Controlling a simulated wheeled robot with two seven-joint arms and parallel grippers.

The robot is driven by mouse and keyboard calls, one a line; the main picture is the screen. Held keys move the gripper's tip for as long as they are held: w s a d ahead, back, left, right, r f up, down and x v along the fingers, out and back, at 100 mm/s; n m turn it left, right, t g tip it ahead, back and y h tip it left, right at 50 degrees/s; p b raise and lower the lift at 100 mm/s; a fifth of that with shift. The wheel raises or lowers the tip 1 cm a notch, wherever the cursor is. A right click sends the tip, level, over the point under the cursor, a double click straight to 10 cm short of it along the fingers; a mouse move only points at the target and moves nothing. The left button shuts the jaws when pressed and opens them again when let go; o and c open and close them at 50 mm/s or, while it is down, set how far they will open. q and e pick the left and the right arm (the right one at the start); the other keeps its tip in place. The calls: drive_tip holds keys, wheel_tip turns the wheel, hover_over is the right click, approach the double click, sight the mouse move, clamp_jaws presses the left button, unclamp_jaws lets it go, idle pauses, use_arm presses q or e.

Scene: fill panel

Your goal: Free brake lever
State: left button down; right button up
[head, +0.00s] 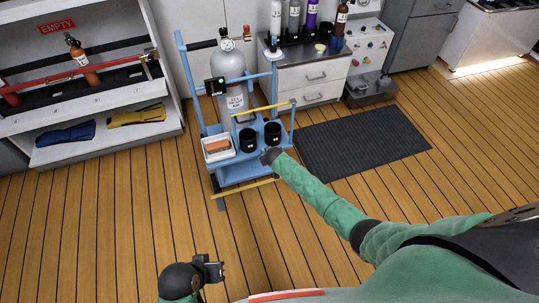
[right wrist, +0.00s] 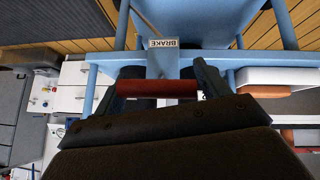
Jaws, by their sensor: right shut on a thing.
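The brake lever shows in the right wrist view as a dark red bar (right wrist: 157,88) below a small plate marked BRAKE (right wrist: 163,43), which appears upside down. My right gripper (right wrist: 165,80) is shut on this red bar, with a dark finger at each end of it. In the head view my right gripper (head: 271,155) is at the front right of the blue cart (head: 238,173), and it hides the lever there. My left gripper (head: 208,268) is low in the head view, away from the cart; its fingers are not clear.
The cart carries a grey gas cylinder (head: 229,75), a white tray (head: 217,147) and two black cups (head: 248,139). A dark mat (head: 362,141) lies to the right. A shelf rack (head: 90,125) stands at left. Wooden floor in front is clear.

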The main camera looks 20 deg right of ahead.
use_arm(q)
drive_tip(key=shift+a, duration=0.1)
use_arm(e)
drive_tip(key=shift+d, duration=0.1)
drive_tip(key=o, duration=1.3)
use_arm(q)
drive_tip(key=shift+s, duration=0.1)
use_arm(e)
drive_tip(key=shift+s+r, duration=0.1)
drive_tip(key=shift+s+r, duration=0.2)
drive_tip(key=shift+s, duration=0.05)
use_arm(q)
drive_tip(key=shift+a+r, duration=0.15)
drive_tip(key=shift+r, duration=0.1)
use_arm(e)
drive_tip(key=shift+v, duration=3.45)
use_arm(q)
drive_tip(key=shift+r, duration=0.1)
use_arm(e)
drive_tip(key=shift+w, duration=0.1)
